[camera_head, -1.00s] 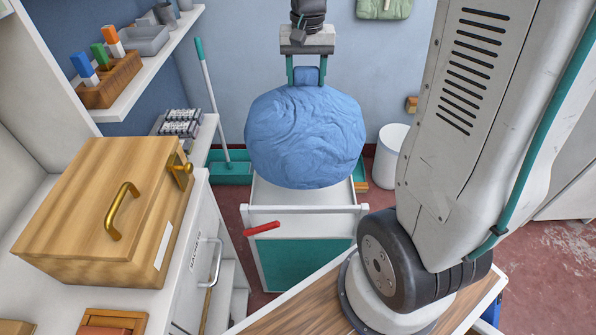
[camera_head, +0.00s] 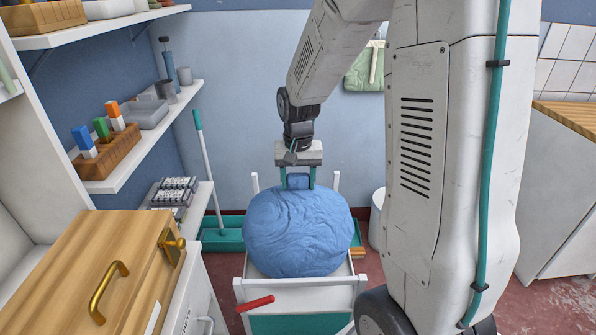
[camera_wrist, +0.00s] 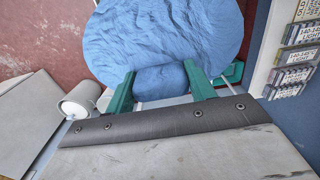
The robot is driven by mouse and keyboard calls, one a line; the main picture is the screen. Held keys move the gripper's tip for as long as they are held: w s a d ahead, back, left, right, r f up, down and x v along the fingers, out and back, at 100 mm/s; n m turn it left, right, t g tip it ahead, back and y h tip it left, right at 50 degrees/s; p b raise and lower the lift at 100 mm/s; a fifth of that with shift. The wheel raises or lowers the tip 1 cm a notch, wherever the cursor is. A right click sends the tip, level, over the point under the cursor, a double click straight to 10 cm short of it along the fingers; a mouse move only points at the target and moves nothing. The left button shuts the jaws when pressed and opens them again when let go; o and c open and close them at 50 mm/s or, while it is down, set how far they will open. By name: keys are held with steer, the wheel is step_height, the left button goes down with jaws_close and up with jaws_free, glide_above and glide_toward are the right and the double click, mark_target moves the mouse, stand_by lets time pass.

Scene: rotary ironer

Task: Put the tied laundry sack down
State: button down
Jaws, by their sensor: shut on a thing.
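The tied laundry sack (camera_head: 298,234) is a round, wrinkled blue bundle with a short neck at its top. My gripper (camera_head: 298,184) is shut on that neck from above, one green finger on each side. The sack is at the top of a white cart (camera_head: 300,283) with a red handle, between its corner posts. I cannot tell whether its underside rests on the cart. In the wrist view the sack (camera_wrist: 165,40) fills the upper middle, with its neck between the green fingers (camera_wrist: 160,85).
A wooden box with brass handles (camera_head: 95,270) stands on the left counter. Shelves (camera_head: 140,150) with blocks and trays line the left wall. A green dustpan and mop (camera_head: 215,190) stand behind the cart. A white bin (camera_head: 377,218) is to its right.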

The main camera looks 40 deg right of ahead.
steer(key=shift+f, duration=0.85)
steer(key=c, duration=0.5)
jaws_free()
